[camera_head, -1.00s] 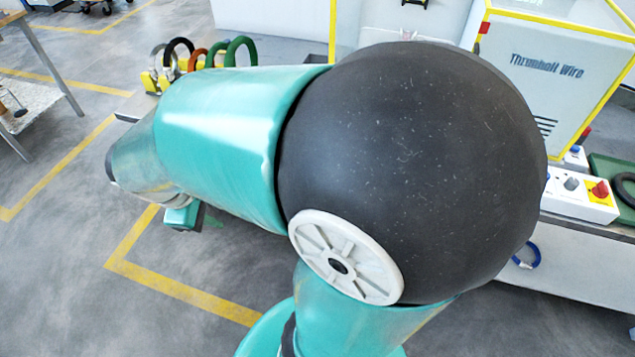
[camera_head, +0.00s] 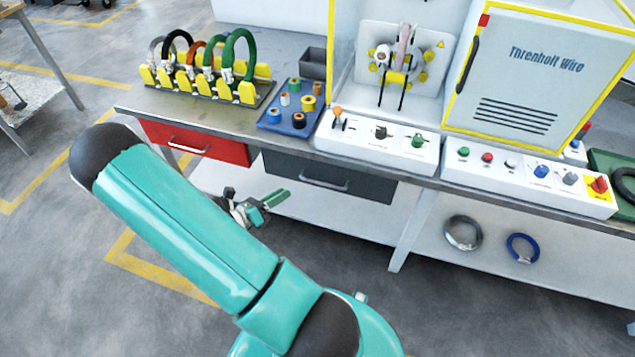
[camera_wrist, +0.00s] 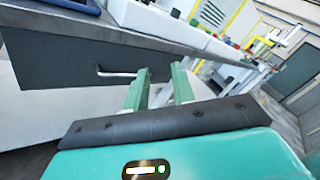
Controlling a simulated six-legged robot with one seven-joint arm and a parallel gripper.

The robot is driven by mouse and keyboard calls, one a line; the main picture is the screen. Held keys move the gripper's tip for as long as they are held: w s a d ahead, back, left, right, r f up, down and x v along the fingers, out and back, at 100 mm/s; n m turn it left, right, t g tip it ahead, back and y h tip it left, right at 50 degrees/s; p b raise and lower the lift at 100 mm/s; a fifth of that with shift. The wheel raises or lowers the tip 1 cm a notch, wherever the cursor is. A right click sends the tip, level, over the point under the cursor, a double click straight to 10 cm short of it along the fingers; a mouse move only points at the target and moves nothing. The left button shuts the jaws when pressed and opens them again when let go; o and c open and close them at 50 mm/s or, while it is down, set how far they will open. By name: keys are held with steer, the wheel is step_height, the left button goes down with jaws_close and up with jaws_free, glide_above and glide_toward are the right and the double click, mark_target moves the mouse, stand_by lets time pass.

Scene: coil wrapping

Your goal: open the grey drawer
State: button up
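The grey drawer (camera_head: 325,180) is shut under the bench top, right of a red drawer. Its bar handle (camera_head: 326,183) is on the front face. In the wrist view the grey drawer front (camera_wrist: 60,62) fills the upper left, with its handle (camera_wrist: 116,73) just left of my fingers. My gripper (camera_head: 272,206) is in front of and below the drawer's left part in the head view. In the wrist view my gripper (camera_wrist: 162,82) has its two green fingers apart, with nothing between them. The fingers do not appear to hold the handle.
The red drawer (camera_head: 195,142) is shut at left. The bench top holds a coil rack (camera_head: 205,85), a blue tray of spools (camera_head: 290,120) and control boxes (camera_head: 375,143). A bench leg (camera_head: 412,230) stands right of the grey drawer. Two rings lie on the lower shelf (camera_head: 490,262).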

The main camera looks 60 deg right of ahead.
steer(key=s+d+f+n+t+h, duration=0.2)
steer(key=d+f+n+t+h, duration=0.15)
steer(key=f+n, duration=0.4)
steer(key=n+t, duration=0.7)
steer(key=n, duration=0.3)
glide_toward(318, 182)
steer(key=x, duration=1)
steer(key=shift+w+d+f, duration=0.1)
steer(key=shift+f, duration=0.15)
jaws_close()
